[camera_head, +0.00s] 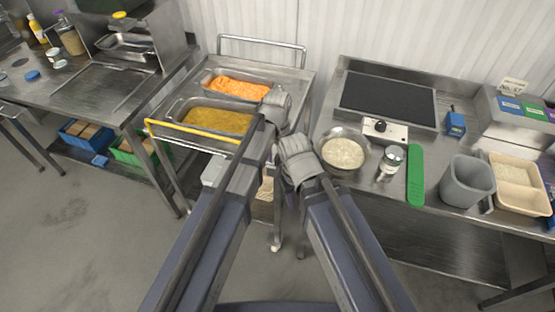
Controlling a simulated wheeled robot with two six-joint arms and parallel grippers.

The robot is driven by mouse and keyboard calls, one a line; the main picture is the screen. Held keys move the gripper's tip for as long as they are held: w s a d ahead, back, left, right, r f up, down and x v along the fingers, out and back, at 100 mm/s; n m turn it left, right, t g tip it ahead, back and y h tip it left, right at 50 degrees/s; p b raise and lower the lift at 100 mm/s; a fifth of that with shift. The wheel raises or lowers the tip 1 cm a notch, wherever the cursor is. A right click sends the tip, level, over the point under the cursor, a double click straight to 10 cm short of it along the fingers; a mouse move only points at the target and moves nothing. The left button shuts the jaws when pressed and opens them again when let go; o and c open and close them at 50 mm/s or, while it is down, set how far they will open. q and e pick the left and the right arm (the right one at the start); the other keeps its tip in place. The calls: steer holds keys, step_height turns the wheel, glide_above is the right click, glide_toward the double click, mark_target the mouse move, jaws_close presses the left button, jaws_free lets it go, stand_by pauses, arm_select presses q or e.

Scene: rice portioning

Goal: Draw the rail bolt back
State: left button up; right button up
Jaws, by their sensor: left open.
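A yellow rail (195,136) runs along the front edge of a steel trolley (301,86). Its right end goes behind my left arm. I cannot make out the rail bolt; that end of the rail is hidden. My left gripper (277,104) is open at the trolley's right front corner, close to the hidden rail end. I cannot tell if it touches anything. My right gripper (293,148) hangs in the gap between the trolley and the right-hand counter, just below the left one. Its fingers are too small and foreshortened to read.
The trolley carries a pan of orange food (237,88) and a pan of yellow food (216,120). On the right counter, a bowl of rice (343,153) stands near my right gripper, with a shaker (390,163) and a green strip (415,176) beyond. Floor is clear at left front.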

arm_select(q)
jaws_close()
stand_by(0.3)
stand_by(1.1)
